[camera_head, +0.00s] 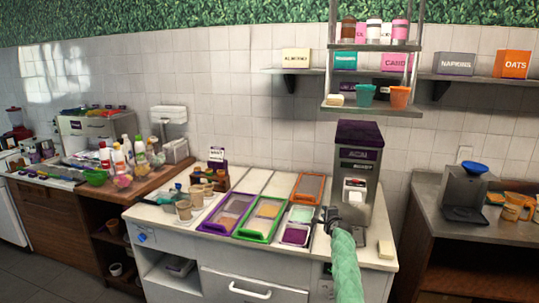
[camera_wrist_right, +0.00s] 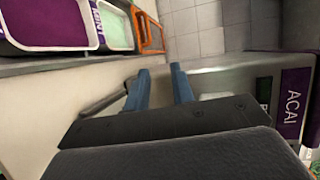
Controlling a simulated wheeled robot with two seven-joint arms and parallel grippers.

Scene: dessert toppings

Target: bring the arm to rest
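My right gripper (camera_head: 328,216) is over the front of the white counter, just in front of the acai machine. In the right wrist view its two blue fingers (camera_wrist_right: 160,82) stand apart with nothing visible between them. My right arm (camera_head: 345,266), in a green sleeve, comes up from the bottom of the head view. My left gripper and left arm are not in view.
The acai machine (camera_head: 356,178) stands close behind the gripper; its side shows in the wrist view (camera_wrist_right: 291,103). Topping trays with purple (camera_head: 207,225), green (camera_head: 239,233) and orange (camera_head: 297,198) rims lie to the left. Paper cups (camera_head: 183,210) stand farther left.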

